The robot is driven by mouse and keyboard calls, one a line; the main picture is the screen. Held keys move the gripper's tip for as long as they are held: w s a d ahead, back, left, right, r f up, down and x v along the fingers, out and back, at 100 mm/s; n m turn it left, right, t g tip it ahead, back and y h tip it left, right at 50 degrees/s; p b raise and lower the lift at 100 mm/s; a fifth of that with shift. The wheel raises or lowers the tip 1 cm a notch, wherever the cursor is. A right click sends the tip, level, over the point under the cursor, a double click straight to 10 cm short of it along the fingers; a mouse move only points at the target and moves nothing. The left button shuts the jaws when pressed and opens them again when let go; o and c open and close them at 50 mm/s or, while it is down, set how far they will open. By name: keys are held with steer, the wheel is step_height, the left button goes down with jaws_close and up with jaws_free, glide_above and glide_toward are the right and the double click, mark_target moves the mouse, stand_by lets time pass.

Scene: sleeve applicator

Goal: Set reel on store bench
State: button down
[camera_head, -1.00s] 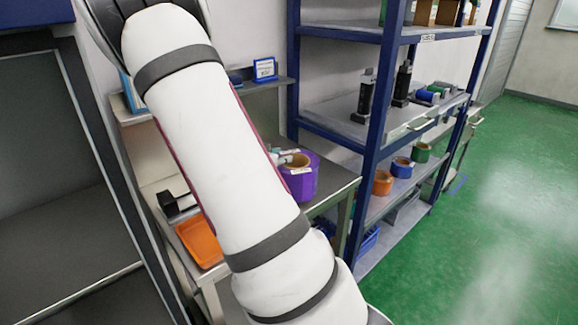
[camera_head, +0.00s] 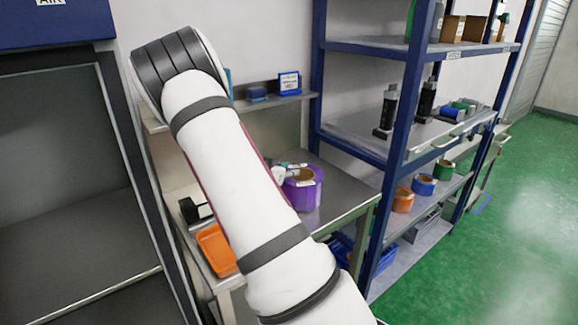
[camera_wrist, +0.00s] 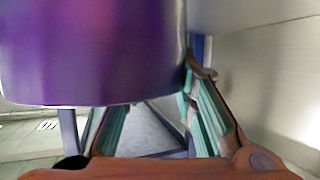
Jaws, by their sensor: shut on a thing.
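The purple reel (camera_head: 310,195), with a tan core and a white label, is at the steel bench (camera_head: 345,190), beyond my arm. My gripper (camera_head: 288,170) is at the reel's left side, mostly hidden behind my white arm. In the wrist view, the reel (camera_wrist: 95,50) fills the upper left. The gripper's brown fingers with teal pads (camera_wrist: 158,100) reach toward it, shut on the reel. I cannot tell whether the reel's underside touches the bench top.
An orange tray (camera_head: 216,250) and a black device (camera_head: 192,211) are on the bench's left part. A small back shelf holds a blue sign (camera_head: 289,82). A blue-framed rack (camera_head: 405,110) with several reels stands right. Bare bench lies right of the reel.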

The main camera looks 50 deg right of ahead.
stand_by(0.3)
steer(key=c, duration=1.3)
jaws_free()
steer(key=shift+f, duration=0.1)
steer(key=shift+a+r, duration=0.25)
steer(key=shift+r, duration=0.05)
steer(key=v, duration=1.1)
steer(key=shift+s+a+r, duration=0.1)
steer(key=shift+a, duration=0.05)
